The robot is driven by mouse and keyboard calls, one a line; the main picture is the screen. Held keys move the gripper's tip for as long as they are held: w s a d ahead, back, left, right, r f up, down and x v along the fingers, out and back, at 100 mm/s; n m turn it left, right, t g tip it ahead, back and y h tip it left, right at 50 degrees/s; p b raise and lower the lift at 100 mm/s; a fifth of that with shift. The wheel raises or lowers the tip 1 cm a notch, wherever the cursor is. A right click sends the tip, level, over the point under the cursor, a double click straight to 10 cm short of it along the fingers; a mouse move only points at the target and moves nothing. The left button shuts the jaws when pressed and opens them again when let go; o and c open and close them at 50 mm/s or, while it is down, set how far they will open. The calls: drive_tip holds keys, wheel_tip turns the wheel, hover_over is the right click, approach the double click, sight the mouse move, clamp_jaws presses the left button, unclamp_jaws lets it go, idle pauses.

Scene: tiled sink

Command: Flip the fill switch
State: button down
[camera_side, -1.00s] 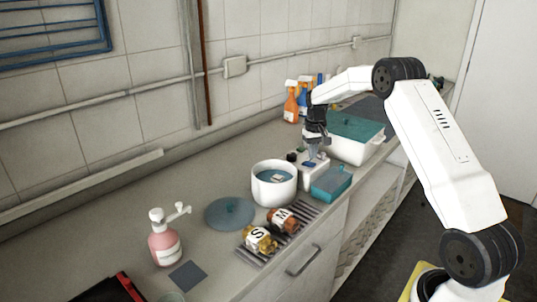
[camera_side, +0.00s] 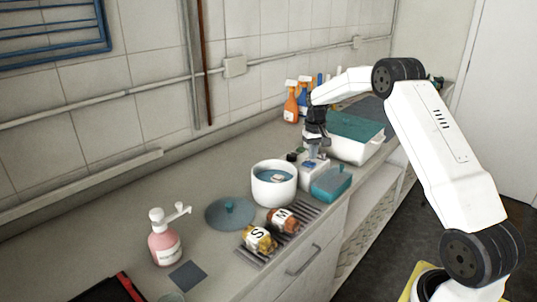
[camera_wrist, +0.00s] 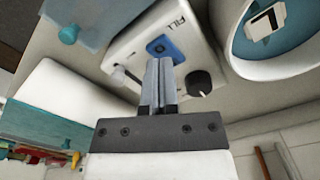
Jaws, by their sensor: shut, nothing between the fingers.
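The white fill box (camera_side: 314,181) stands on the counter between the white pot and a teal-lidded box. In the wrist view, the fill box (camera_wrist: 128,50) carries the word FILL, a blue switch panel (camera_wrist: 163,47), a black knob (camera_wrist: 199,83) and a small white knob-like part at its left end. My gripper (camera_side: 313,157) is over the top of the fill box. In the wrist view, my gripper's fingers (camera_wrist: 159,62) are together and empty, with their tips at the lower edge of the blue panel. They hide part of it; contact cannot be told.
The white pot (camera_side: 274,194) holds blue liquid and a small floating item. A small teal-lidded box (camera_side: 331,183) stands right of the fill box, and a large white bin (camera_side: 357,148) behind. Jars (camera_side: 259,240) sit on a rack in front.

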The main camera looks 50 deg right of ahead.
sight(311, 165)
drive_tip(key=shift+f, duration=1.25)
idle(1.0)
drive_tip(key=shift+r, duration=3.55)
drive_tip(key=shift+a, duration=0.1)
drive_tip(key=shift+a, duration=0.3)
drive_tip(key=s+a+f+n+t, duration=0.15)
drive_tip(key=s+a, duration=0.45)
drive_tip(key=a, duration=0.6)
drive_tip(key=s+a+f+n+t, duration=0.1)
drive_tip(key=s+a+n, duration=0.35)
drive_tip(key=a, duration=0.75)
drive_tip(key=s+a+f, duration=0.2)
drive_tip(key=s+a, duration=0.2)
drive_tip(key=s, duration=0.6)
drive_tip(key=shift+a, duration=0.35)
